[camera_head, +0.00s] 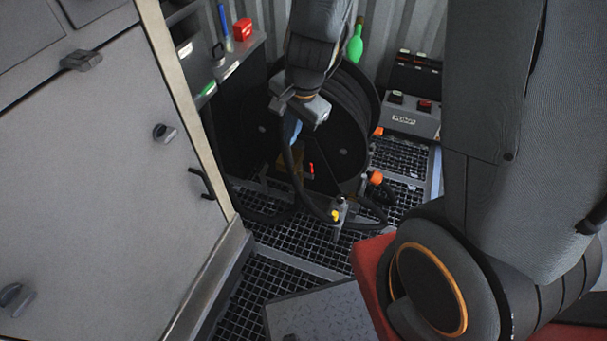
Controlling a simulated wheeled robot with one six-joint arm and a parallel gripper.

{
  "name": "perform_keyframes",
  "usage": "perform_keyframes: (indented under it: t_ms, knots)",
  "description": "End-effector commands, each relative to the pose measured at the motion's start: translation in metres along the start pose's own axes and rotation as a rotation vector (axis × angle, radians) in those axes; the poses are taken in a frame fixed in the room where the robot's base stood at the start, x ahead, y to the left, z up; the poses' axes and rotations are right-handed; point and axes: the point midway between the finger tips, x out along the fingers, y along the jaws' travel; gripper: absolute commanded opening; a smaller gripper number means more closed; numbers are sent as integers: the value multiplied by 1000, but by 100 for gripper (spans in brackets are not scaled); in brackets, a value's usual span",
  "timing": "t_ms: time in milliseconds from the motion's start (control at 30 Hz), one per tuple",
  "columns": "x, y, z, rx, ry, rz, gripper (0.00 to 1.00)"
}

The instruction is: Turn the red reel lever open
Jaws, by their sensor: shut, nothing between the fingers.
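The hose reel (352,110) is a large black drum with dark hose wound on it, standing on the grated floor by the back wall. A small red piece, which looks like the red reel lever (311,170), shows low in front of the reel's dark side face. It is small in the picture and I cannot tell its exact angle. My gripper (300,108) hangs in front of the reel's upper left part, above the lever and apart from it in the picture. It is shut and empty, with its fingertips hard to make out. A blue patch shows just below it.
A grey cabinet door (100,180) fills the left. A shelf with a red box (242,29) stands behind it. A pump control box (410,118) is right of the reel. A hose nozzle (340,213) and loose hose lie on the grating. A plated step (320,312) is in front.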

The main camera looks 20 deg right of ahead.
Motion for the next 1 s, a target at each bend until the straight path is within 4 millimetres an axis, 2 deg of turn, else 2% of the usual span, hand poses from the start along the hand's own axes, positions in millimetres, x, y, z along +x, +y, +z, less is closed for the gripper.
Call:
perform_keyframes:
  t_ms: [33,200,300,400,500,633,867,1000]
  knots:
    - [35,-10,-2,139,20,-8,0]
    - [122,-29,-19,643,139,-56,0]
    - [168,-24,-28,912,225,-80,0]
    - [203,-13,-36,1131,313,-108,0]
    - [226,-2,-42,1285,385,-133,0]
    - [240,9,-45,1393,441,-155,0]
    - [260,15,-54,1425,458,-161,0]
    - [284,20,-63,1424,458,-160,0]
